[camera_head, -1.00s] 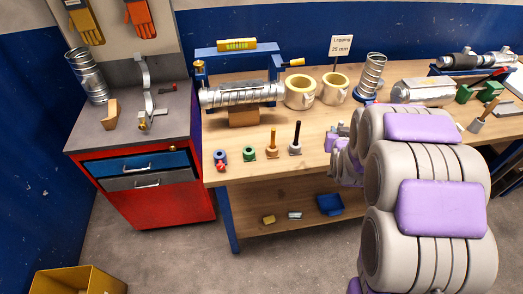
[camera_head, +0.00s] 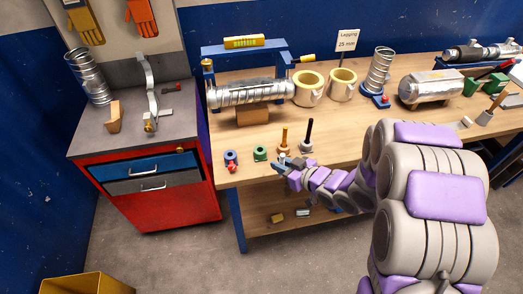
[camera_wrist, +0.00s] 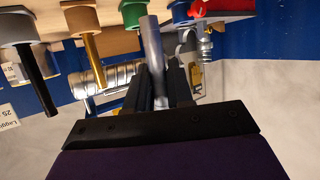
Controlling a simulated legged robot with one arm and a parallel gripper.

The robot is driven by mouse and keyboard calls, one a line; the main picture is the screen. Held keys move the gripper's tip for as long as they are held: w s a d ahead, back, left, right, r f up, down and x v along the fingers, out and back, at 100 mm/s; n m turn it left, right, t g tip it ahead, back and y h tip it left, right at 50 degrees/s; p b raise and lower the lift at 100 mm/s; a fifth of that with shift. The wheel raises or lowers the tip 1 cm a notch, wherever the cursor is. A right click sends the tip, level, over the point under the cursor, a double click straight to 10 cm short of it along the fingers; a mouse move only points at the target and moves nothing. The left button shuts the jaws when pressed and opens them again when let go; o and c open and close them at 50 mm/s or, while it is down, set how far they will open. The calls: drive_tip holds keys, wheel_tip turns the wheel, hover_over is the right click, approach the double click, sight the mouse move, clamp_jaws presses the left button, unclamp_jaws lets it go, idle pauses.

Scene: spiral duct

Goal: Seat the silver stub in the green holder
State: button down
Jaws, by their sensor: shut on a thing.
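My gripper (camera_wrist: 162,88) is shut on the silver stub (camera_wrist: 151,42), a slim grey rod that sticks out beyond the fingers. The green holder (camera_wrist: 131,14) is at the top of the wrist view, and the stub's far end overlaps its edge there; I cannot tell whether they touch. In the head view the green holder (camera_head: 261,153) stands on the bench's front edge, looking empty. My gripper (camera_head: 285,162) is just right of it and apart from it. The stub is too small to make out clearly in the head view.
A blue holder with a red piece (camera_head: 231,158) is left of the green one. The spiral duct (camera_head: 250,92) lies behind.

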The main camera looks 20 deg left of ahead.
drive_tip(key=w+a, duration=0.2)
drive_tip(key=a, duration=0.1)
drive_tip(key=w+a+f+b, duration=0.1)
drive_tip(key=w+a, duration=0.5)
drive_tip(key=shift+w+a+f+b, duration=0.1)
drive_tip(key=shift+f+b, duration=0.1)
drive_tip(key=shift+b, duration=0.15)
drive_tip(key=shift+w+a, duration=0.1)
drive_tip(key=shift+w, duration=0.2)
drive_tip(key=shift+w+a, duration=0.45)
drive_tip(key=shift+a, duration=0.2)
drive_tip(key=f+b, duration=0.1)
drive_tip(key=f, duration=0.2)
drive_tip(key=shift+s+a+f+b, duration=0.2)
drive_tip(key=shift+f+b, duration=0.1)
drive_tip(key=shift+b, duration=0.1)
drive_tip(key=shift+d+f, duration=0.15)
drive_tip(key=shift+f, duration=0.05)
drive_tip(key=c, duration=1.5)
unclamp_jaws()
drive_tip(key=shift+d, duration=0.1)
drive_tip(key=o, duration=0.3)
drive_tip(key=shift+w+f, duration=0.1)
drive_tip(key=shift+w, duration=0.15)
drive_tip(key=shift+o, duration=0.9)
drive_tip(key=shift+a, duration=0.25)
drive_tip(key=shift+r, duration=0.2)
